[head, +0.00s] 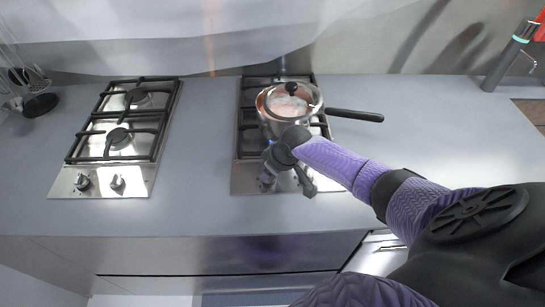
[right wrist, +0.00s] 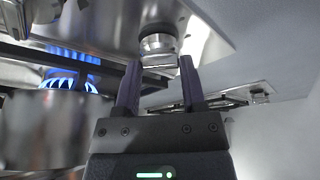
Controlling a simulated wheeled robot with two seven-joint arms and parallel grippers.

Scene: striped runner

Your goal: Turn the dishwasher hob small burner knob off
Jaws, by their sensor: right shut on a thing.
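The right-hand hob (head: 245,178) has a steel front strip, and my right gripper (head: 288,184) is over that strip. In the right wrist view a round metal knob (right wrist: 158,44) sits at the fingertips of my right gripper (right wrist: 161,64), which is shut on it with one finger on each side. In the head view the gripper hides the knob. A blue flame (right wrist: 70,68) burns on this hob, and a small blue glint of it shows in the head view. My left gripper is not in view.
A steel pot (head: 275,125) with a glass lid and black handle (head: 354,115) stands on the right hob, close to my gripper. A second hob (head: 125,185) with two knobs lies to the left. The counter (head: 205,150) between the hobs is clear.

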